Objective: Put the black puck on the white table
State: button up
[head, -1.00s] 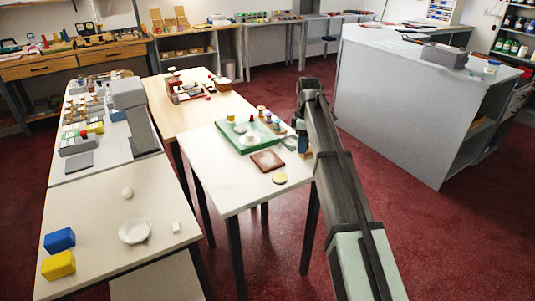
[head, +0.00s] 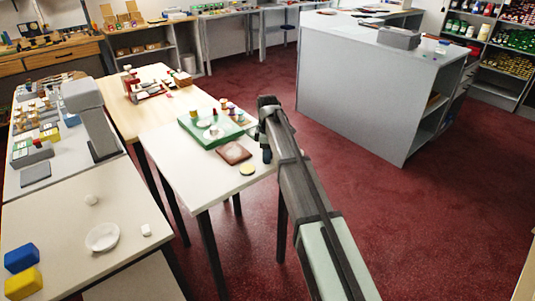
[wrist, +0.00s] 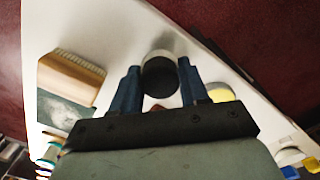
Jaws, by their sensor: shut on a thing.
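In the wrist view the black puck (wrist: 160,77) sits between the two blue fingers of my gripper (wrist: 160,92), which is shut on it. A pale round shape shows just behind the puck's far edge; I cannot tell if it belongs to the puck. Below is the white table (wrist: 130,30). In the head view my gripper (head: 266,150) is at the right edge of the white table (head: 180,160), beside the green tray. The puck is hidden there by my arm, and its height above the table is unclear.
The green tray (head: 192,124) with several small things, a brown square tile (head: 234,153) and a yellow disc (head: 247,169) are on the white table. Its front left part is clear. A nearby pale table holds a white dish (head: 102,237) and blue and yellow blocks.

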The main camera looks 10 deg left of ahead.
jog(key=shift+f, duration=0.1)
jog(key=o, duration=1)
jog(key=shift+o, duration=0.2)
notch_tip(320, 180, up, 12)
